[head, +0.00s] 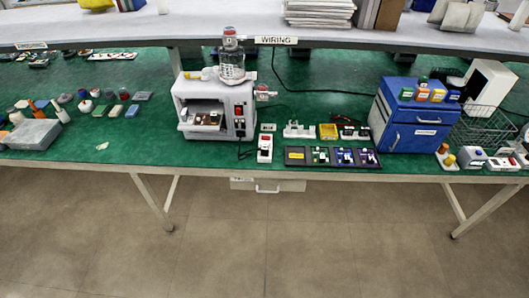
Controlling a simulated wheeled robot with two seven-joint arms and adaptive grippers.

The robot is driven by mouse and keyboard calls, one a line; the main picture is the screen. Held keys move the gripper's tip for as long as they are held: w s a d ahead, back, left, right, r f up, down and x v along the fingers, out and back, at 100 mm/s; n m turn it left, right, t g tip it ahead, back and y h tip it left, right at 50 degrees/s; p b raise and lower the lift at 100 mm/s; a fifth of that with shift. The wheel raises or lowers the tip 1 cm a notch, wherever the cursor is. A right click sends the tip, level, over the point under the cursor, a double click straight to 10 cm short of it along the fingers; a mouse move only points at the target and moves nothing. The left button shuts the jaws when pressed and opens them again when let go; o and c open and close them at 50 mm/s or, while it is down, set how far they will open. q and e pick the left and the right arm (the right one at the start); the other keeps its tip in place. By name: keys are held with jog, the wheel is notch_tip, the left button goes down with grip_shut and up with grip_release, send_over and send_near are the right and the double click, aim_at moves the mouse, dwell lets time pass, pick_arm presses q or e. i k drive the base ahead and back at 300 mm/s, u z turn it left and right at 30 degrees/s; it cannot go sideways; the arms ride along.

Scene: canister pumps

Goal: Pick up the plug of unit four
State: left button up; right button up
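I cannot make out which item is the plug of unit four; labels are too small to read. A row of dark square modules lies at the front of the green bench: one with a yellow label (295,156), one green (320,156), one blue (343,156) and one purple (367,157) at the right end. Small pale parts stand on the green, blue and purple ones. Behind them are a white strip-like part (298,130), a yellow block (328,132) and a dark part with red (350,132). Neither of my grippers is in view.
A white machine (212,108) with a clear canister (231,66) on top stands left of the modules. A white switch box (265,149) sits between. A blue cabinet (415,115) and wire basket (484,128) are at right. Loose parts and a grey box (33,135) lie left.

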aim_at(263, 150)
jog(key=z, duration=0.05)
jog(key=k, duration=0.5)
jog(key=u, duration=1)
jog(key=i, duration=0.75)
jog(key=u, duration=0.45)
jog(key=i, duration=0.8)
jog(key=z, duration=0.9)
jog(key=i, duration=0.6)
jog(key=z, duration=0.65)
